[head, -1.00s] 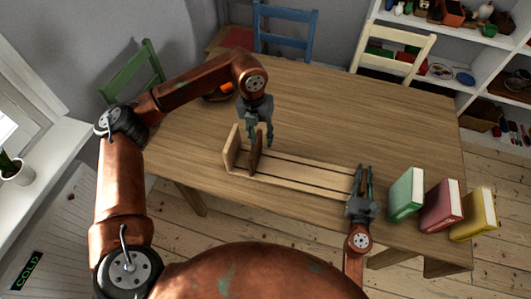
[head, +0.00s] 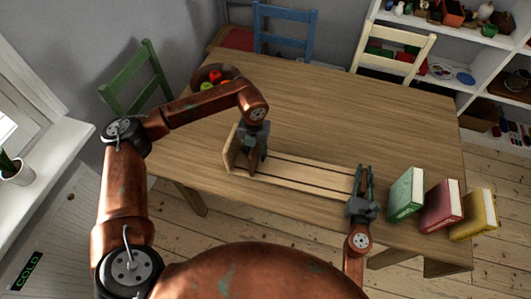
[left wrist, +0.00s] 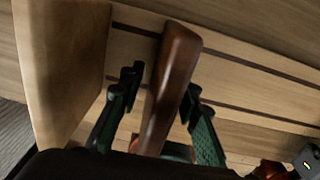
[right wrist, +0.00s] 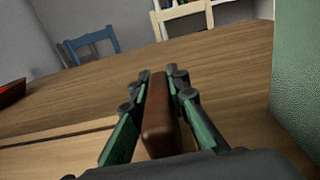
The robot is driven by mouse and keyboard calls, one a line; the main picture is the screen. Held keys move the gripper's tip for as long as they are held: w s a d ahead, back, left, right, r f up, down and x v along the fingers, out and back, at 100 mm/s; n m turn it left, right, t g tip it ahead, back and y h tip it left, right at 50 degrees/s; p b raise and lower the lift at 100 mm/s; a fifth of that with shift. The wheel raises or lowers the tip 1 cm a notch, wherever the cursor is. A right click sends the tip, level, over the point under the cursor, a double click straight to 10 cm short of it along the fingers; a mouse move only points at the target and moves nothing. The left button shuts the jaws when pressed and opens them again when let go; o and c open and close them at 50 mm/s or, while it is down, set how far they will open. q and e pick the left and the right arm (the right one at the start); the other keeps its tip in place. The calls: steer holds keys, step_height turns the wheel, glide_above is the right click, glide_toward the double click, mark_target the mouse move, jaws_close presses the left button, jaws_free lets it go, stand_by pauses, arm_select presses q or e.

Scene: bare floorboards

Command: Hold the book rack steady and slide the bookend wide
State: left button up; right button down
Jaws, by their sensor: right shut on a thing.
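The pale wooden book rack (head: 300,177) lies on the table, with a tall end panel (head: 229,152) at its left. The dark brown bookend (left wrist: 170,90) stands upright on the rack near that panel; in the head view my left gripper mostly hides it. My left gripper (head: 252,155) is lowered over the bookend. In the left wrist view its fingers stand open on either side, with gaps visible. My right gripper (head: 364,182) is at the rack's right end, shut on a brown upright end piece (right wrist: 157,120) of the rack.
Green (head: 405,195), red (head: 440,207) and yellow (head: 472,215) books stand to the right of my right gripper. A fruit bowl (head: 208,74) is at the back left of the table (head: 340,110). The tabletop behind the rack is clear. Chairs stand around the far edges.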

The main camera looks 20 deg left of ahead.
arm_select(q)
steer(key=shift+f, duration=0.2)
jaws_close()
stand_by(0.3)
stand_by(0.3)
